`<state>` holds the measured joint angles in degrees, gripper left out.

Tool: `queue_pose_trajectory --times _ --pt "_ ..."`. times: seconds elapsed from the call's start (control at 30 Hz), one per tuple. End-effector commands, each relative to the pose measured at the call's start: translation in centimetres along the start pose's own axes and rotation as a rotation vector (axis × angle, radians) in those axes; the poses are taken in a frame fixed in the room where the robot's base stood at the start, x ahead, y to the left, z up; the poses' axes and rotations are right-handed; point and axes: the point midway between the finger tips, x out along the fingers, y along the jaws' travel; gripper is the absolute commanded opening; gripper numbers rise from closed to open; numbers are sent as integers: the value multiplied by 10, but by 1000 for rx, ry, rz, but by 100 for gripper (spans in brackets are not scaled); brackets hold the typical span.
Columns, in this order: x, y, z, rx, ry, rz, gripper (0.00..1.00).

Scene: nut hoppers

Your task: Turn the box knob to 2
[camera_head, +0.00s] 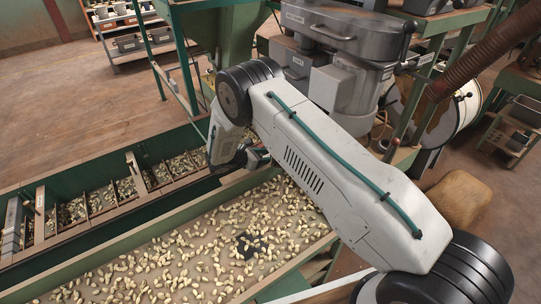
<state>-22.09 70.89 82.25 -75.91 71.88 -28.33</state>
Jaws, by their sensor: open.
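My gripper (254,157) is at the end of my white arm, low over the back edge of the nut tray. Its jaws are small and partly hidden by the wrist, but it appears open with nothing visible in it. I cannot make out a box knob or any number marks; my arm may cover them. A grey metal machine (350,35) with a box-shaped housing (335,88) stands behind my arm.
A wide tray with a green rim (110,246) holds scattered pale nuts and a dark patch. A green trough (95,165) with divided compartments runs behind it. A brown ribbed hose (485,52) hangs at right. A sack (458,198) stands on the floor. Open floor (60,120) lies at left.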

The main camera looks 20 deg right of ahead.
Motion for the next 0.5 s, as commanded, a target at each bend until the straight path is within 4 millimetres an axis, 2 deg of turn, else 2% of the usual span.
queue_pose_trajectory --times 0.1,0.2,0.5 --pt "17 0 0 1 0 -2 45" --pt "24 0 0 0 0 -1 45" --pt "29 0 0 1 1 -1 45"
